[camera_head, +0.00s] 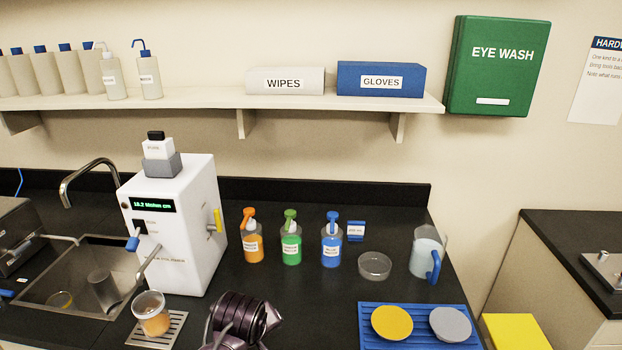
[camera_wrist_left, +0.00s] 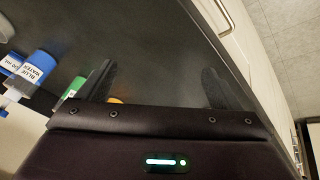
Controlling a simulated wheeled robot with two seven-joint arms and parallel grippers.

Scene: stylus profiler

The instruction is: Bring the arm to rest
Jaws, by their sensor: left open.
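My left arm (camera_head: 238,318) comes in at the bottom edge of the head view, in front of the counter; its fingertips cannot be made out there. In the left wrist view my left gripper (camera_wrist_left: 160,88) has its two dark fingers wide apart, with nothing held between them. Dark counter surface shows beyond the fingers. A green bottle and something orange are partly hidden behind the left finger. My right gripper is in neither view.
A white water purifier (camera_head: 175,225) and a cup (camera_head: 151,312) on a drip tray stand left of my arm. Orange (camera_head: 251,243), green (camera_head: 291,244) and blue (camera_head: 331,246) bottles stand behind it. A dish (camera_head: 374,266), pitcher (camera_head: 424,258) and blue mat (camera_head: 373,345) are to the right.

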